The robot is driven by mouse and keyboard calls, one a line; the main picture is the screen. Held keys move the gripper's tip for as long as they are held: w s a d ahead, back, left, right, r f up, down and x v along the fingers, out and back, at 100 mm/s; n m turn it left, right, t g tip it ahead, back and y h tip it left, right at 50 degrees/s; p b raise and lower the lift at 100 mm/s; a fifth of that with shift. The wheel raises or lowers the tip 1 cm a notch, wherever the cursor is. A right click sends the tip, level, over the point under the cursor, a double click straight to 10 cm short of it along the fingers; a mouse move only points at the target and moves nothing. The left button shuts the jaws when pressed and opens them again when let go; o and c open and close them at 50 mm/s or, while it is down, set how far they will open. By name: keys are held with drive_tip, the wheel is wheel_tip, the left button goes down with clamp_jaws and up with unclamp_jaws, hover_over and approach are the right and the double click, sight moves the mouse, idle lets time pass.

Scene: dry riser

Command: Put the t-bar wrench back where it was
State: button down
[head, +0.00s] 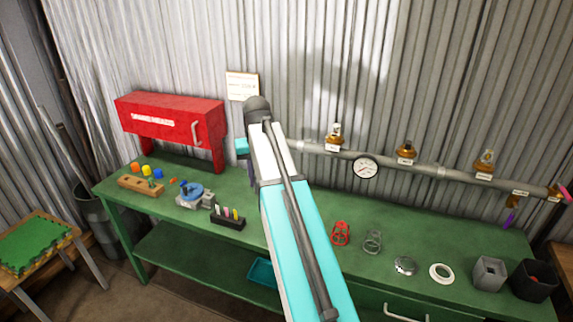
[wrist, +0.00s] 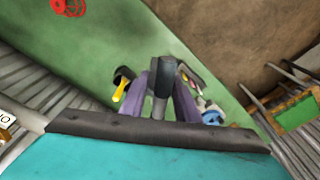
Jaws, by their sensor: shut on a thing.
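My gripper (wrist: 163,92) has purple fingers and is shut on a dark grey piece, which looks like the t-bar wrench (wrist: 160,76). The wrench stands out between the fingers in the wrist view. Beyond it lies a black rack (head: 228,219) with several coloured items on the green bench. My fingers hide the rack's middle in the wrist view, where one end shows with a yellow item (wrist: 121,92). I cannot tell how high the wrench is above the rack.
A red cage (head: 341,233) and a wire cage (head: 372,241) stand right of my arm. A pipe with gauge (head: 366,169) crosses the back.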

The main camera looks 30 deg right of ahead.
drive_tip(key=s+a+f+n+b, duration=0.2)
drive_tip(key=a+f, duration=0.2)
drive_tip(key=a, duration=0.6)
drive_tip(key=s+a+f+n+b, duration=0.1)
drive_tip(key=a+f, duration=0.3)
drive_tip(key=a, duration=0.7)
drive_tip(key=shift+s+a+f+n+b, duration=0.15)
drive_tip(key=shift+s+f+n+b, duration=0.2)
drive_tip(key=shift+s+n, duration=0.2)
drive_tip(key=shift+d, duration=0.7)
